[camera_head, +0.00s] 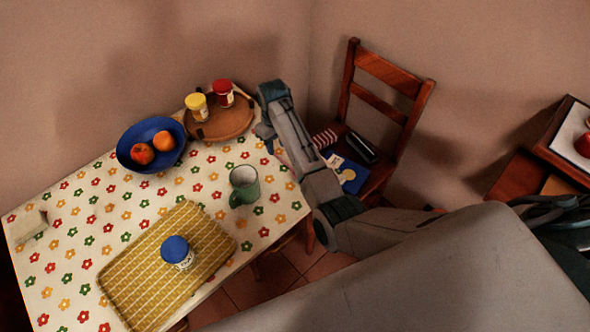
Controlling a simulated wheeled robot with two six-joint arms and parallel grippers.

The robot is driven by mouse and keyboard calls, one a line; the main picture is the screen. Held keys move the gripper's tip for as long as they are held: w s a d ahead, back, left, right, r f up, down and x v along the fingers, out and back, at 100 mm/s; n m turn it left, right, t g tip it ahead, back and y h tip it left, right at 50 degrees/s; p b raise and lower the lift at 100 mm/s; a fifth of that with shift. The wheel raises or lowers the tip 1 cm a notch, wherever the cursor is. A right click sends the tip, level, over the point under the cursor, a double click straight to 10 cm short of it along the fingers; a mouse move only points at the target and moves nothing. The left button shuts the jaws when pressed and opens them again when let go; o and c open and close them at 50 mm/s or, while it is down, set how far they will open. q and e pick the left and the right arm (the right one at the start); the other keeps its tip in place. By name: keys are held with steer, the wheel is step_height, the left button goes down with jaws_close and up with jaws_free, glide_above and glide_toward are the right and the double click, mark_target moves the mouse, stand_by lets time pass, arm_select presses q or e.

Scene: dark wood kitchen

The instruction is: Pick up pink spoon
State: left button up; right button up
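My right arm reaches in from the lower right, and my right gripper (266,134) is over the back right edge of the flowered table, just right of the round wooden board (228,122). It is seen from above and behind, so whether its fingers are open or shut is unclear. A small pale pink patch (284,157) shows beside the gripper and arm; I cannot tell whether it is the pink spoon. No spoon shows clearly elsewhere. My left gripper is not in view.
The board holds a yellow jar (197,107) and a red jar (223,93). A blue fruit bowl (151,144), green mug (244,185) and yellow tray (132,290) with a blue-lidded jar (177,252) share the table. A wooden chair (388,72) stands right.

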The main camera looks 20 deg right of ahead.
mark_target(278, 157)
step_height(278, 157, down, 4)
steer(key=shift+d+f+p, duration=0.1)
steer(key=shift+p, duration=0.25)
jaws_close()
steer(key=shift+w+r, duration=0.1)
steer(key=shift+r, duration=0.1)
